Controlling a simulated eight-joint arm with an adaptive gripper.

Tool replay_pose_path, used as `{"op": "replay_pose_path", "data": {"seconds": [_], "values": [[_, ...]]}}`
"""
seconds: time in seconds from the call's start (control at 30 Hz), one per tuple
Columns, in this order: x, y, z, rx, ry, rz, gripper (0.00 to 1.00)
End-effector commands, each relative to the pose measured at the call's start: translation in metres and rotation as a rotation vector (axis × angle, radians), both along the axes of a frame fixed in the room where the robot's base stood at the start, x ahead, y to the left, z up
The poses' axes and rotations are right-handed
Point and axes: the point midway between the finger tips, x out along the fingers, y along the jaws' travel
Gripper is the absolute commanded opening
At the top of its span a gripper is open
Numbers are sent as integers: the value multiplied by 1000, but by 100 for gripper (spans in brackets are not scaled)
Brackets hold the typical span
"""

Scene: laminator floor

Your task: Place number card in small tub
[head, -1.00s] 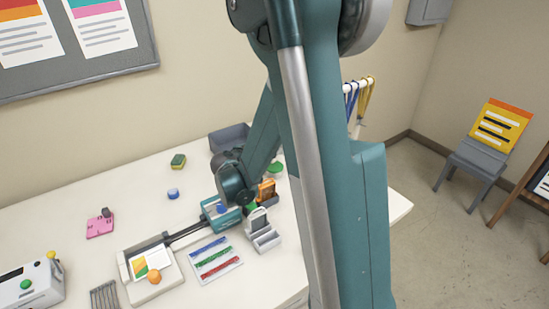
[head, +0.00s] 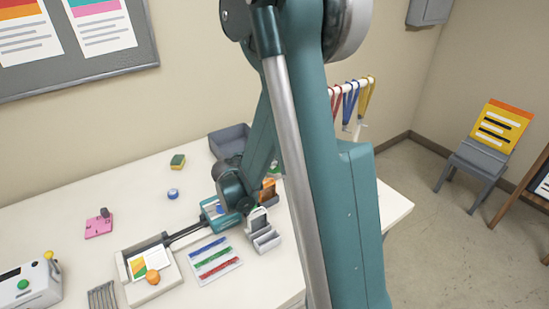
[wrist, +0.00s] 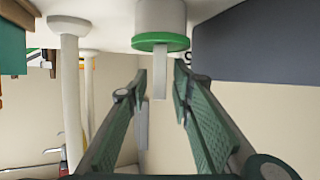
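In the wrist view my gripper (wrist: 163,75) has its two dark green fingers apart. A thin grey upright piece, under a pale cylinder with a green rim (wrist: 160,40), shows between the fingertips; I cannot tell whether it touches them. A small white patch with a black "9" (wrist: 188,56), perhaps the number card, is mostly hidden behind the right finger. In the head view my arm hides the gripper and the card is not made out. A grey open tub (head: 228,139) stands at the table's back; I cannot tell whether it is the small tub.
A small grey divided holder (head: 265,238), a sheet with coloured strips (head: 215,262) and a tray with a picture card (head: 152,275) are in front of my arm. A sponge (head: 177,161) and a pink item (head: 99,226) lie left. Coloured lanyards (head: 350,100) hang behind.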

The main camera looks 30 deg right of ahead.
Motion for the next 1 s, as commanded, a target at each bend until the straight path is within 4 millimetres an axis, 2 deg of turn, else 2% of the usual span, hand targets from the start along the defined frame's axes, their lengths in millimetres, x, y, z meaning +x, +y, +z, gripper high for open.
{"op": "replay_pose_path", "data": {"seconds": [0.47, 0.67, 1.0], "values": [[-2, 5, 5, 0, 0, 1, 23], [-8, 22, 13, 0, 0, 2, 23], [-24, 62, 31, 0, 0, 2, 23]]}}
